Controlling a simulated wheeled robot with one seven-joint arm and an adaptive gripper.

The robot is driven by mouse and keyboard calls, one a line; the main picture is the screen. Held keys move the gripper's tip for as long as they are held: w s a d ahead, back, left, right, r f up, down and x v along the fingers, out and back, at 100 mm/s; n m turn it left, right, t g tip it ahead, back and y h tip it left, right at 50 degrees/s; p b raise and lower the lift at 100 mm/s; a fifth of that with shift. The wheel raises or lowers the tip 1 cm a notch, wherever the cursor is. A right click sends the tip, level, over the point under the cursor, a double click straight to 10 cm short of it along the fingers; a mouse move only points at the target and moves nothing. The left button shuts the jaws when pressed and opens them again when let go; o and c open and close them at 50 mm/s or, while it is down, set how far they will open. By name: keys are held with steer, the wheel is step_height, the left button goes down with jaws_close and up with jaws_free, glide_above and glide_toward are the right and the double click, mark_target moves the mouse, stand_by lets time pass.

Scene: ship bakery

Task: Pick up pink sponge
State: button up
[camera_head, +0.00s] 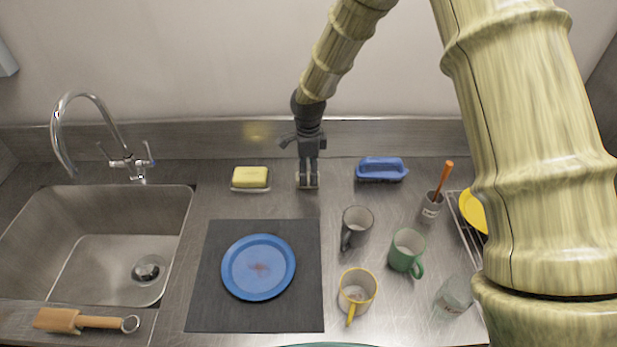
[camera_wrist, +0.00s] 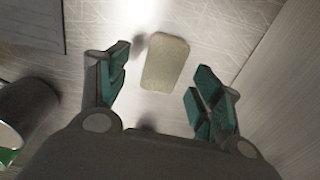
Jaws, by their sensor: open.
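No clearly pink sponge shows in either view. A pale, dull beige block (camera_wrist: 165,62), rounded like a sponge, lies on the metal counter in the wrist view. It is between and slightly beyond my fingertips, apart from both. My gripper (camera_head: 308,180) points down near the back of the counter in the head view, where its fingers largely hide what is beneath. It also shows in the wrist view (camera_wrist: 159,82), open and empty, with teal finger pads. A yellow sponge (camera_head: 250,176) sits on a pale dish to its left in the head view.
A blue brush (camera_head: 381,168) lies right of my gripper. A dark grey mug (camera_head: 357,226), green mug (camera_head: 406,250) and yellow-rimmed mug (camera_head: 357,291) stand in front. A blue plate (camera_head: 258,267) rests on a dark mat (camera_head: 205,312). The back wall is close behind.

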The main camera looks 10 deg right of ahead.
mark_target(308, 177)
steer(key=shift+s+a+f, duration=0.1)
steer(key=shift+f, duration=0.2)
steer(key=f, duration=0.1)
steer(key=w+f+p, duration=0.1)
steer(key=shift+f, duration=0.35)
steer(key=shift+s, duration=0.3)
steer(key=shift+w, duration=0.15)
steer(key=c, duration=0.7)
